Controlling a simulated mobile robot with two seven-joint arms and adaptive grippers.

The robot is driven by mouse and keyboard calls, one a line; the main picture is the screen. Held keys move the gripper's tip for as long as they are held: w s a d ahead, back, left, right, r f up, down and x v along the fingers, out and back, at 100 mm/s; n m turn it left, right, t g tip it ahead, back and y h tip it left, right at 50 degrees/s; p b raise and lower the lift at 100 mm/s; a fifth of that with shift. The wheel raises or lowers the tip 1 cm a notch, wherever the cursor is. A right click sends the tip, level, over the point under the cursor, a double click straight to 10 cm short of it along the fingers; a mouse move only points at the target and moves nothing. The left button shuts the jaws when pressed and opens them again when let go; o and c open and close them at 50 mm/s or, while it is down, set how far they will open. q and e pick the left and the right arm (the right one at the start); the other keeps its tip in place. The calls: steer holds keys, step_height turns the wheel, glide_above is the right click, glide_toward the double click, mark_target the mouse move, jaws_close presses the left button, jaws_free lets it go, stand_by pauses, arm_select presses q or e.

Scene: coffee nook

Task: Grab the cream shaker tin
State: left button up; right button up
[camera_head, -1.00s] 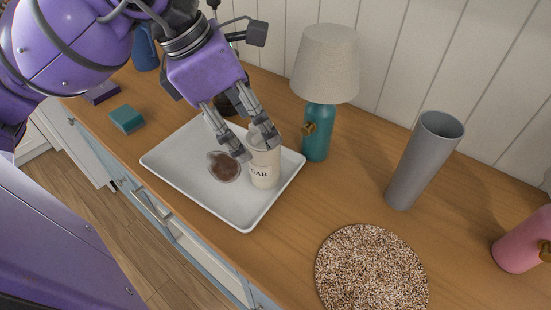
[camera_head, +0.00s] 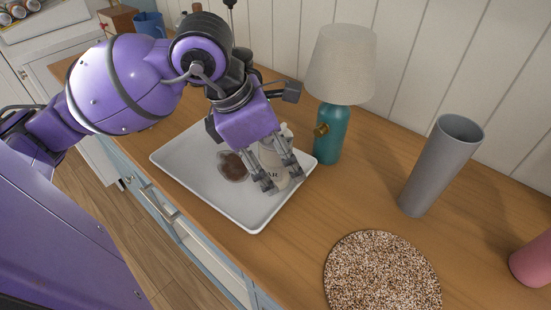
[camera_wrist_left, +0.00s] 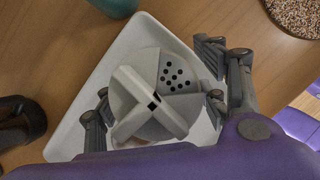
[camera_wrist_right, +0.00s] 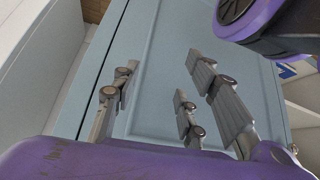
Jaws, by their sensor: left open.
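The cream shaker tin (camera_head: 272,160) stands upright on the white tray (camera_head: 253,219), with dark letters partly showing on its side. In the left wrist view its round lid (camera_wrist_left: 150,92) shows a cross-shaped ridge and a patch of small holes. My left gripper (camera_head: 283,181) is open and comes down over the tin from above, its fingers on either side of it. Whether a finger touches the tin cannot be told. My right gripper (camera_wrist_right: 157,88) shows only in its own wrist view, open and empty in front of a blue-grey panel.
A brown patch in a clear-looking dish (camera_head: 233,167) lies on the tray beside the tin. A teal lamp (camera_head: 331,133) stands close behind. A grey tumbler (camera_head: 440,165), speckled round mat (camera_head: 382,275) and pink object (camera_head: 532,258) are to the right.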

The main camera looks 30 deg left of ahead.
arm_select(q)
steer(key=c, duration=1.3)
